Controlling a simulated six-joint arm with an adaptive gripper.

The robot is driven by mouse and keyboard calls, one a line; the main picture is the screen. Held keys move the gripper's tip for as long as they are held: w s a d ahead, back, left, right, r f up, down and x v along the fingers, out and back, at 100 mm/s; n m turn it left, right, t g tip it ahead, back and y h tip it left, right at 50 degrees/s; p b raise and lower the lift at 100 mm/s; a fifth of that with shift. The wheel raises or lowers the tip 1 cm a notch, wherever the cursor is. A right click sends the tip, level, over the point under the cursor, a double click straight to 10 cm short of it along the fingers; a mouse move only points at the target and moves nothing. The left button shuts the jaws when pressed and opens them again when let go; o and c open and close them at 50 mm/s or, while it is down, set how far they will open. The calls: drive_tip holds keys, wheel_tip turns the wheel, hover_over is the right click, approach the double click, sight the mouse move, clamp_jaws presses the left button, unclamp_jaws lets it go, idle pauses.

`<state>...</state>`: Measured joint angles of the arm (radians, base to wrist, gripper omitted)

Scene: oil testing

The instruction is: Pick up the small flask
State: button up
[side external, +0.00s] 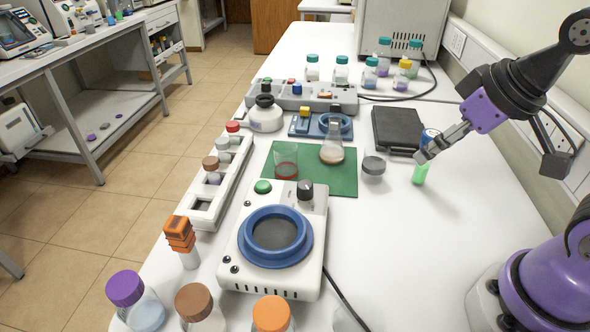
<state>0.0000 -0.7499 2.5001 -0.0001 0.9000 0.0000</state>
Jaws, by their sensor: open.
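A small conical flask (331,150) with a little brownish liquid in its bottom stands upright on the green mat (345,181). A glass beaker (286,162) with dark red liquid stands left of it on the same mat. My gripper (424,156) is open at the right side of the table, to the right of the flask and apart from it. Its fingers point down and left. They overlap a small bottle with green liquid (420,174) and a blue cap; I cannot tell whether they touch it.
A grey-lidded jar (373,169) and a black case (397,130) lie between the flask and my gripper or just behind. A hotplate with a blue ring (276,236) stands in front of the mat. A white rack (220,182) is at the left.

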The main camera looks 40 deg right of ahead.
drive_tip(key=t, duration=0.1)
approach(338, 120)
drive_tip(key=x, duration=0.5)
drive_tip(key=shift+w+a+f, duration=0.1)
drive_tip(key=shift+w+f, duration=0.1)
drive_tip(key=x, duration=0.6)
clamp_jaws()
